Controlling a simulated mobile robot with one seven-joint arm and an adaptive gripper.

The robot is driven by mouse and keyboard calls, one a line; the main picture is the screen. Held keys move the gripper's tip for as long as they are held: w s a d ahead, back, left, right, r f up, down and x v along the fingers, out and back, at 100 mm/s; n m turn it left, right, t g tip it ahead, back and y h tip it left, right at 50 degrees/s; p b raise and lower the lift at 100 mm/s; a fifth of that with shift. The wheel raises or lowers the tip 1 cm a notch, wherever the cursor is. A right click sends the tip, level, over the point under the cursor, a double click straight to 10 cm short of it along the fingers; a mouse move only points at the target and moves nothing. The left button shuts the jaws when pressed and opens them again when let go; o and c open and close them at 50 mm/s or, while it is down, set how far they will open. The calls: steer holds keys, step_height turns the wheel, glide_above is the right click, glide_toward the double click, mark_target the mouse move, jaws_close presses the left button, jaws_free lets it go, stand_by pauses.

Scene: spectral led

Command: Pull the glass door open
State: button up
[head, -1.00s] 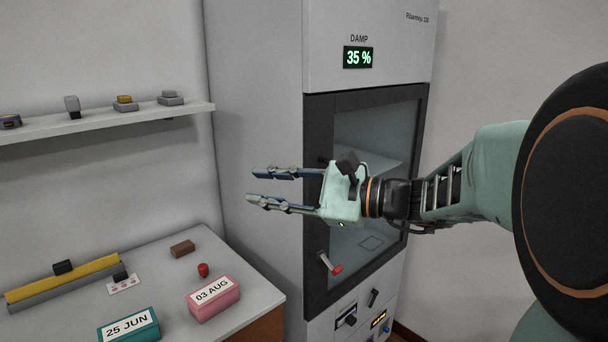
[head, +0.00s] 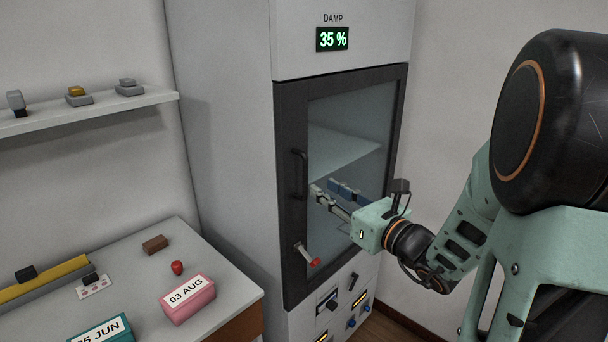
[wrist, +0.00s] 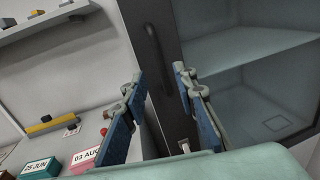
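The glass door (head: 348,115) has a dark frame and looks closed on the tall grey cabinet. Its dark vertical bar handle (head: 299,174) is on the left side of the frame; in the wrist view the handle (wrist: 154,48) appears beyond and between my fingertips. A latch lever with a red tip (head: 307,255) sits below the handle, and partly shows low in the wrist view (wrist: 184,146). My gripper (head: 323,187) is in front of the glass, just right of the handle. In the wrist view my gripper (wrist: 158,86) is open and empty.
A table (head: 215,272) at left holds a pink box (head: 188,301), a teal box (head: 103,332) and a red item (head: 177,267). A wall shelf (head: 90,108) is above it. Knobs (head: 331,305) and slots are below the door. A display (head: 332,39) reads 35 %.

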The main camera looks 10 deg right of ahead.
mark_target(305, 195)
steer(key=x, duration=0.9)
steer(key=shift+s, duration=0.1)
jaws_close()
